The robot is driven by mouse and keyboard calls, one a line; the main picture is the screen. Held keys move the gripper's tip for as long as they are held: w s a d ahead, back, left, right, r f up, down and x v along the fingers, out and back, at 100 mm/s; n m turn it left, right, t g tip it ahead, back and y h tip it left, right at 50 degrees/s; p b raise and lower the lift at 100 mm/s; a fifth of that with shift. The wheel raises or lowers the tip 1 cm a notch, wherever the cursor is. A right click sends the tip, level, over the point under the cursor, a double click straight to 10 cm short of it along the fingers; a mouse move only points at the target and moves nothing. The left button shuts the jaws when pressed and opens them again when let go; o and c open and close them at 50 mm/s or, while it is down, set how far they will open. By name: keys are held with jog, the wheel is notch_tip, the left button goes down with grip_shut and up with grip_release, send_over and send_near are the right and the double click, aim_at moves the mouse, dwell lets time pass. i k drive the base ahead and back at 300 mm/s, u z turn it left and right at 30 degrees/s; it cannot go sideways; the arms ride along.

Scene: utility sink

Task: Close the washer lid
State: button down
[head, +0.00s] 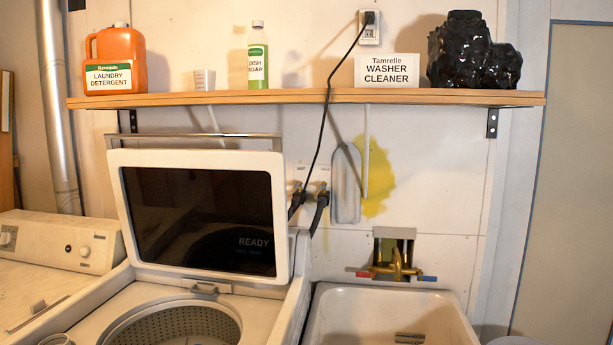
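The washer lid (279,214) stands raised at the back of the washer, a white frame around a dark glass panel. The word READY shows in or through the glass at its lower right. The washer's top (92,318) is below it, with the round drum opening (190,322) uncovered. A small latch (206,288) sits at the front of the opening's back edge, just under the lid. My gripper is not in the head view, so its state and place are hidden.
A wooden shelf (300,97) above holds an orange detergent jug (117,47), a dish soap bottle (258,58), a washer cleaner box (387,72) and a black lumpy object (470,50). A black cord (327,120) hangs right of the lid. A sink (390,305) stands to the right.

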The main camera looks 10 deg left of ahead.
aim_at(216, 213)
jog(key=z, duration=0.05)
jog(key=i, duration=1)
jog(key=u, duration=0.05)
